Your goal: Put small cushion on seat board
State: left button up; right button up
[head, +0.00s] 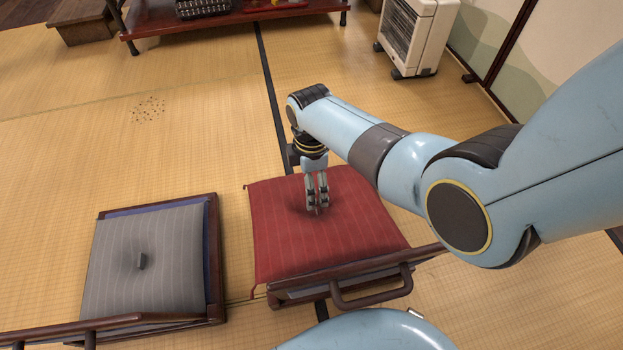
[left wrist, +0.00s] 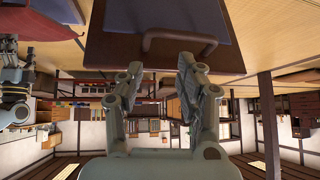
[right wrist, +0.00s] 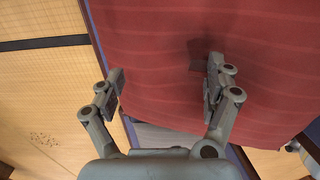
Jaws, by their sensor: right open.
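A red striped cushion (head: 350,238) lies at the right over a wooden seat board (head: 400,262) with a curved handle. Some grey shows beneath its front edge. My right gripper (head: 317,210) points down at the cushion's middle, where there is a dent. In the right wrist view its fingers (right wrist: 163,85) are apart over the red cloth (right wrist: 160,45), and I see nothing gripped. My left gripper (left wrist: 155,85) is open and empty in the left wrist view, near a board's handle (left wrist: 180,40); the head view does not show it.
A grey striped cushion (head: 165,245) with a dark tuft-like piece lies on another wooden board (head: 213,265) at the left. A white heater (head: 415,35) and a low red table (head: 235,17) stand at the back.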

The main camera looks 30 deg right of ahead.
jog(key=shift+o, duration=0.9)
jog(key=shift+r, duration=0.15)
notch_tip(320, 180, up, 12)
